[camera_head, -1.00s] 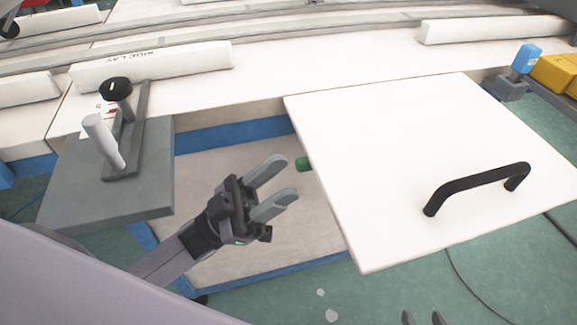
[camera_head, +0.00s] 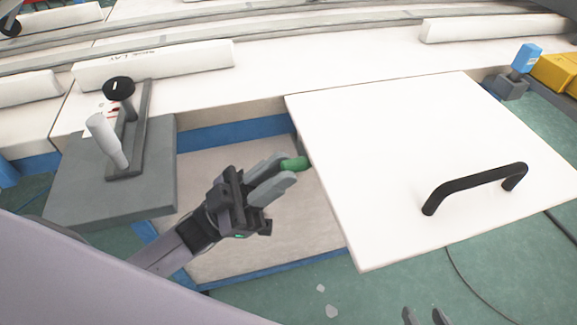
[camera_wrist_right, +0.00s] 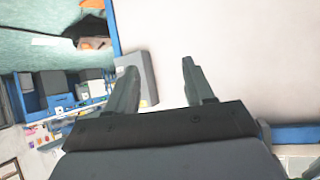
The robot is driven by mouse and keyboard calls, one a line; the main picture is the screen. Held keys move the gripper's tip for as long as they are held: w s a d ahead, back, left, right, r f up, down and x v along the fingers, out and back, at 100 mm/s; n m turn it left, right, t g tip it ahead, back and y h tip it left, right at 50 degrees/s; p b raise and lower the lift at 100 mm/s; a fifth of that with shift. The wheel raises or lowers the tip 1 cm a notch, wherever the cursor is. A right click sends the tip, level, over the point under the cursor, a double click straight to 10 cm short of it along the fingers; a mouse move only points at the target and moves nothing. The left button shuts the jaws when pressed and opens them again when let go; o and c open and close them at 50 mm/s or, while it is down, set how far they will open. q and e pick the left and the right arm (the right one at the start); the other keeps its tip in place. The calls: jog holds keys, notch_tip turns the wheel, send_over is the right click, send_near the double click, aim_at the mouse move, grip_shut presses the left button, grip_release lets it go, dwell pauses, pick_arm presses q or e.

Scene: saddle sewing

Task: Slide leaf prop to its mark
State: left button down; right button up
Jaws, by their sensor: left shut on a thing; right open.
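The green end of the leaf prop (camera_head: 293,164) shows beside the left edge of the white leaf (camera_head: 400,130). The rest of the prop is hidden, and I cannot make out its mark. My left gripper (camera_head: 280,176) is shut on the green end, over the opening left of the leaf. My right gripper (camera_head: 425,317) is only just in view at the bottom edge of the head view. In the right wrist view my right gripper (camera_wrist_right: 158,75) is open, with nothing between its fingers.
A black handle (camera_head: 476,187) stands on the leaf. A grey plate (camera_head: 110,190) with a white lever (camera_head: 106,140) and a black knob (camera_head: 118,89) is at the left. A blue and grey block (camera_head: 522,65) and a yellow box (camera_head: 556,73) are beyond the leaf's far right corner.

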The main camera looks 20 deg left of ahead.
pick_arm(q)
jog(key=s+a, duration=0.2)
jog(key=a, duration=0.1)
jog(key=s+a+p, duration=0.1)
jog(key=shift+a, duration=0.2)
jog(key=c, duration=1)
grip_release()
jog(key=shift+a, duration=0.1)
pick_arm(e)
jog(key=shift+s+d+f+g, duration=0.3)
jog(key=shift+s+d+f, duration=0.2)
jog(key=shift+d+f, duration=0.1)
jog(key=shift+r, duration=0.1)
pick_arm(q)
jog(key=b+v, duration=0.1)
jog(key=v, duration=0.6)
jog(key=shift+f, duration=0.15)
pick_arm(e)
jog(key=shift+w+a+r, duration=0.25)
jog(key=shift+w+a, duration=0.15)
jog(key=shift+w, duration=0.05)
